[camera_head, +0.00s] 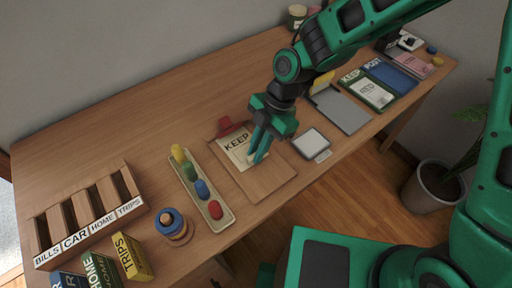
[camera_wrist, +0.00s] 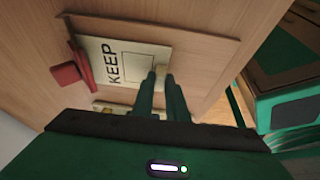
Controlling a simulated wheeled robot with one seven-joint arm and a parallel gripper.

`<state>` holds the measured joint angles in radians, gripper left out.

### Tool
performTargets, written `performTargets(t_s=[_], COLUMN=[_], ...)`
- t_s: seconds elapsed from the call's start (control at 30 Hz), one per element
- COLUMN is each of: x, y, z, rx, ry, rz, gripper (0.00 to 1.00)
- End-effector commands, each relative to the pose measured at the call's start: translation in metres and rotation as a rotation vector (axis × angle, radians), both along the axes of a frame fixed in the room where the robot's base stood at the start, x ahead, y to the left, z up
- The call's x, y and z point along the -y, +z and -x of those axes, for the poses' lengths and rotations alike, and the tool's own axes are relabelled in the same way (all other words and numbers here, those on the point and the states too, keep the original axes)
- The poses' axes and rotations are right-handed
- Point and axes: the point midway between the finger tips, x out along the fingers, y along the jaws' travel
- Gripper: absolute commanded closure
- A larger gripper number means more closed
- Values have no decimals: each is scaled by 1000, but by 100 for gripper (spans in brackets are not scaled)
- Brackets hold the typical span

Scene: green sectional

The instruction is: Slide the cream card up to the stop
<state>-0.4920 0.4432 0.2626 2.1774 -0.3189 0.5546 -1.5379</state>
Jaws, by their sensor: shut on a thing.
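The cream card (camera_head: 236,146), printed KEEP, lies flat on a wooden board (camera_head: 268,181). The card also shows in the wrist view (camera_wrist: 112,62), with an outlined box on it. The red stop (camera_head: 228,127) stands at the board's far end; in the wrist view (camera_wrist: 82,62) it lies along the card's left edge. Card and stop look very close; I cannot tell whether they touch. My gripper (camera_head: 257,161) points down at the card's near end. Its fingers (camera_wrist: 158,76) are shut on a small pale knob (camera_wrist: 166,78) at that end. The fingers partly hide the knob.
Left of the board is a tray (camera_head: 222,213) with coloured pegs, then a ring stack (camera_head: 174,228) and a labelled slotted rack (camera_head: 75,228). A white-topped block (camera_head: 312,142) stands close on the right. The table (camera_head: 130,120) behind the board is clear.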

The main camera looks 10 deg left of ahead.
Motion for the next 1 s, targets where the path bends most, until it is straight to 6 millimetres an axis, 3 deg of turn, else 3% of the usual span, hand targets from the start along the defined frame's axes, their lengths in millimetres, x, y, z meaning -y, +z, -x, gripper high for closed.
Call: performTargets(t_s=[0.03,0.1,0.47,1.0], x=[0,0,1,22], y=[0,0,3,83], z=[0,0,-1,-29], rx=[0,0,1,1], ry=[0,0,0,-2], rz=[0,0,-1,-1], gripper=[80,65,65,65])
